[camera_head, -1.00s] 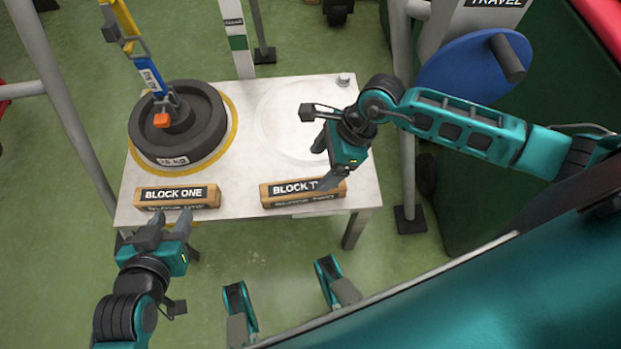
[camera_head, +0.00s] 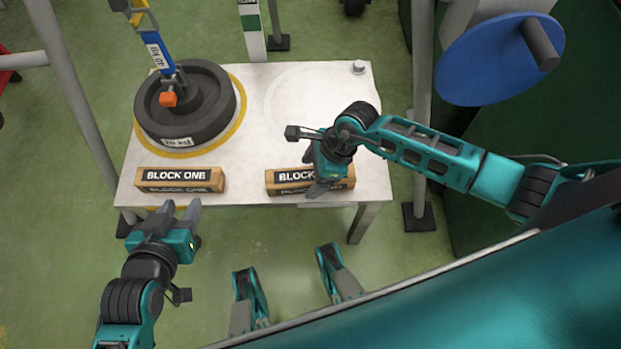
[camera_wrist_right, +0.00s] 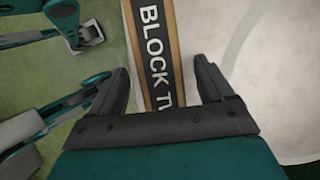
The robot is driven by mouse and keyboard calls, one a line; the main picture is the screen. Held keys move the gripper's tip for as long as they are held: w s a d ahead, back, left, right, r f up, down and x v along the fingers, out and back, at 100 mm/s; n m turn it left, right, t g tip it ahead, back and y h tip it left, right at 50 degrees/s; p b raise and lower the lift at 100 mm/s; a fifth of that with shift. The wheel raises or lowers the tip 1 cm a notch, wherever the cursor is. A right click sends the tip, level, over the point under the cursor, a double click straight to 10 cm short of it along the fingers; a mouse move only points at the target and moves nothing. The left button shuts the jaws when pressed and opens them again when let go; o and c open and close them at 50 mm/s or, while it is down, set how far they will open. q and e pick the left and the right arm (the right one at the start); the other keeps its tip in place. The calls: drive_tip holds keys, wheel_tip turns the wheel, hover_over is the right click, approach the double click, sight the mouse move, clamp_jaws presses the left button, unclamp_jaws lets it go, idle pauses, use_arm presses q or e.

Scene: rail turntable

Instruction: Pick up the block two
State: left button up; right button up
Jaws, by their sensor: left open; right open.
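Block two (camera_head: 287,183) is a wooden block with a black label, lying at the front edge of the white table, right of block one (camera_head: 181,180). My right gripper (camera_head: 318,186) is over its right part and hides the end of the label. In the right wrist view, block two (camera_wrist_right: 156,48) lies between the two open fingers of the right gripper (camera_wrist_right: 166,88); I cannot tell whether they touch it. My left gripper (camera_head: 180,210) is open and empty, just in front of the table near block one.
A dark round weight (camera_head: 186,103) stands on the white table (camera_head: 246,150) inside a yellow ring, with a hook and blue strap (camera_head: 158,52) above it. A blue disc (camera_head: 490,62) and posts stand at the right. The table's back right is mostly clear.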

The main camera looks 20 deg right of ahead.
drive_tip(key=shift+w+a+f, duration=0.1)
drive_tip(key=shift+a+f, duration=0.1)
drive_tip(key=shift+f, duration=0.5)
drive_tip(key=shift+c, duration=0.4)
drive_tip(key=shift+r, duration=0.1)
drive_tip(key=c, duration=1.2)
